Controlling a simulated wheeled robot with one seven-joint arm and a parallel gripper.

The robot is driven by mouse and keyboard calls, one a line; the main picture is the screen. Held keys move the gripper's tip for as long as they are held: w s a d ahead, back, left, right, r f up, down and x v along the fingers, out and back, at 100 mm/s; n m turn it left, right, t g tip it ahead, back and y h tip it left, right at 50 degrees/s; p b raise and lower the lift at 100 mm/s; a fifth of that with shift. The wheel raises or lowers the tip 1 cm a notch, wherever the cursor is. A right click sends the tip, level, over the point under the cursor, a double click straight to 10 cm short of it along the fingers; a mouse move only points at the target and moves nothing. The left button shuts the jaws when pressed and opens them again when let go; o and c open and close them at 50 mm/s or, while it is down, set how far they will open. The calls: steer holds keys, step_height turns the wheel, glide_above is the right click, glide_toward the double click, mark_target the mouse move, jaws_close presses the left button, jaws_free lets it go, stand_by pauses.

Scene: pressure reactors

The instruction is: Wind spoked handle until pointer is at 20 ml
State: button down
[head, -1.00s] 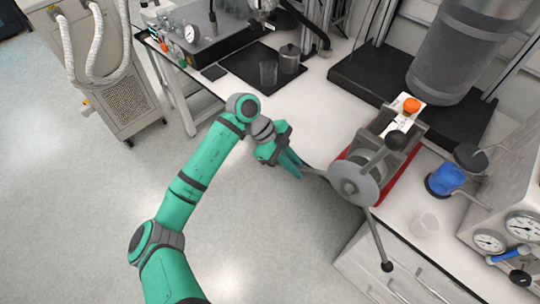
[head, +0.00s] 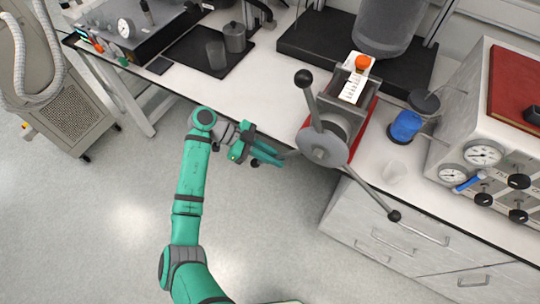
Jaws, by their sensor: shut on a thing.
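The spoked handle (head: 323,147) is a grey hub with long rods ending in dark ball knobs, on the front of a device with a red base. One rod points up to a knob, and another runs down and right past the bench edge. A third points left to my gripper (head: 275,157). My green gripper is shut on this left rod, and its fingers hide part of it. A white scale (head: 351,91) with dark marks lies on top of the device, beside an orange knob (head: 363,62). The pointer and its reading are too small to tell.
A gauge panel (head: 483,155) is further right. A large grey cylinder (head: 388,27) stands behind. The floor (head: 110,230) left of my arm is clear.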

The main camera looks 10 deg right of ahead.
steer(key=c, duration=1.8)
jaws_free()
steer(key=shift+o, duration=0.2)
steer(key=shift+w, duration=0.1)
steer(key=v, duration=1)
steer(key=shift+a+r, duration=0.2)
steer(key=shift+a, duration=0.15)
steer(key=shift+w, duration=0.1)
